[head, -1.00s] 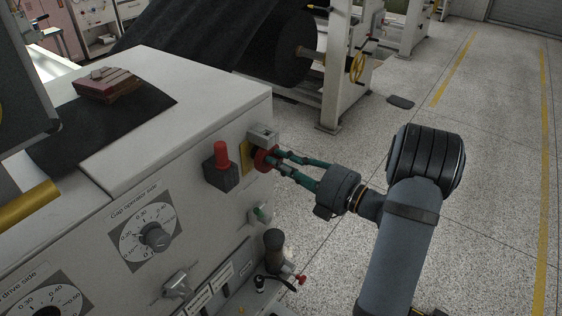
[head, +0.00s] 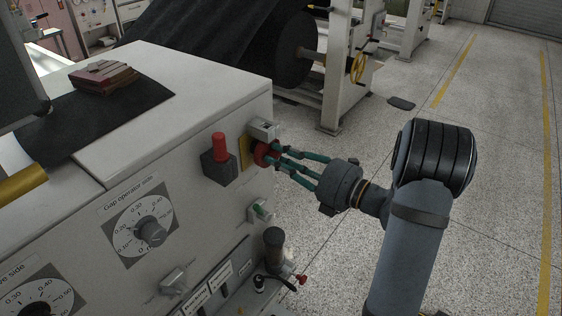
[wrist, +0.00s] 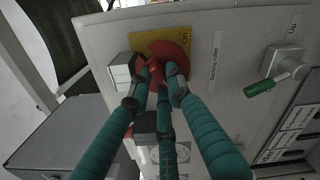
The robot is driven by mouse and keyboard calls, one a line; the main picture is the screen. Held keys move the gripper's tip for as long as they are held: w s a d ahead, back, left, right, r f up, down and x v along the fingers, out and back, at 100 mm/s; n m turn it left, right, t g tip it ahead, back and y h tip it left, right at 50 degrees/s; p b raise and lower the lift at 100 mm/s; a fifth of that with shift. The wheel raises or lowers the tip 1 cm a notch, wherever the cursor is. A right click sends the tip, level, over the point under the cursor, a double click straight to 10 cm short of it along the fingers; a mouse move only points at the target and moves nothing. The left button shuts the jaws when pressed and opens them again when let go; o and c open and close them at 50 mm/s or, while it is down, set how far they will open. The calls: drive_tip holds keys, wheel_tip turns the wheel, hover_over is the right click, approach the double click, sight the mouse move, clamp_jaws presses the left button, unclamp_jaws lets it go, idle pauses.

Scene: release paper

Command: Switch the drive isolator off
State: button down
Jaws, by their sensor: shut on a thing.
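The drive isolator appears to be the round red knob (head: 262,153) on a yellow plate (head: 244,152) at the end of the machine's front panel. I cannot tell the knob's exact turned position.
Below are a green-tipped lever (head: 262,210), a dark joystick (head: 273,245) and a gap dial (head: 150,232). A label and green-handled lever (wrist: 262,87) show in the wrist view.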

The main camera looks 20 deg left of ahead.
drive_tip(key=n+b, duration=0.1)
drive_tip(key=n, duration=0.1)
drive_tip(key=n+b, duration=0.4)
drive_tip(key=shift+f+n, duration=0.3)
drive_tip(key=n+b, duration=0.2)
drive_tip(key=shift+n+b, duration=0.3)
drive_tip(key=shift+n, duration=0.1)
drive_tip(key=shift+r+n+b, duration=0.1)
drive_tip(key=shift+n+b, duration=0.45)
drive_tip(key=shift+n, duration=0.05)
drive_tip(key=shift+r, duration=0.1)
drive_tip(key=c, duration=1.6)
unclamp_jaws()
drive_tip(key=shift+s, duration=0.1)
drive_tip(key=v, duration=1.2)
drive_tip(key=shift+a, duration=0.1)
